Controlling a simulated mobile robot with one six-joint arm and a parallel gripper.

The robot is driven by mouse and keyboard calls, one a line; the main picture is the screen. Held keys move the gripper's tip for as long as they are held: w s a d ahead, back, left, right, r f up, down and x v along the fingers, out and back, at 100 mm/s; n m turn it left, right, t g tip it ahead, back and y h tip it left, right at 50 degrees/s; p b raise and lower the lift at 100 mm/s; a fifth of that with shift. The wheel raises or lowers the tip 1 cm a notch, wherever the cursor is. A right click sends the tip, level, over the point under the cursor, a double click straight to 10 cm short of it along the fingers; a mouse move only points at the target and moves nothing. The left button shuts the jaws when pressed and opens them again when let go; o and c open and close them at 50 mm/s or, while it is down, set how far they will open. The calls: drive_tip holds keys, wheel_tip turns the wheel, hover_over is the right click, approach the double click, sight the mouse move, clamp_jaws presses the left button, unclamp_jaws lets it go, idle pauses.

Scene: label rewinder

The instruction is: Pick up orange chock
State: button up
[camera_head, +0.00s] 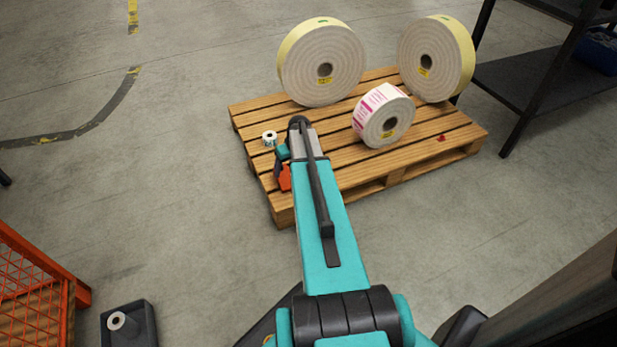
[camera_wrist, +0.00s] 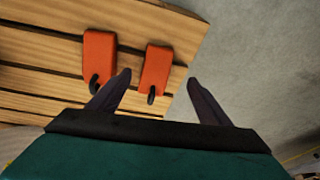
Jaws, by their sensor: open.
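Two orange chocks lie side by side on the wooden pallet (camera_wrist: 40,55) in the wrist view, a left one (camera_wrist: 99,55) and a right one (camera_wrist: 156,68). Each has a dark ring or hook at its lower end. My gripper (camera_wrist: 159,78) is open and empty, its two dark fingers apart. In the picture the right chock's lower part shows between the fingertips; the left chock is outside the left finger. I cannot tell the height gap. In the head view, orange (camera_head: 285,179) shows beside my gripper (camera_head: 278,168) at the pallet's left edge; my arm hides part of this area.
Two large cream label rolls (camera_head: 322,62) and (camera_head: 436,58) and a pink-and-white roll (camera_head: 383,115) stand on the pallet. A small roll (camera_head: 269,138) sits near my gripper. A dark shelf (camera_head: 530,80) stands at right, an orange mesh frame (camera_head: 35,280) at lower left.

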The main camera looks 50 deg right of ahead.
drive_tip(key=d+r+t+h+b, duration=0.1)
drive_tip(key=d+b, duration=0.3)
drive_tip(key=d, duration=0.8)
drive_tip(key=shift+s+d+r+b, duration=0.15)
drive_tip(key=shift+d+r+b, duration=0.25)
drive_tip(key=shift+r, duration=0.05)
drive_tip(key=shift+b+x, duration=1.65)
drive_tip(key=shift+x, duration=2.65)
drive_tip(key=shift+d+f, duration=0.1)
drive_tip(key=shift+d, duration=0.05)
drive_tip(key=shift+b+x, duration=1.3)
drive_tip(key=shift+x, duration=0.3)
drive_tip(key=shift+b+x, duration=0.45)
drive_tip(key=shift+x, duration=0.45)
drive_tip(key=shift+d, duration=0.1)
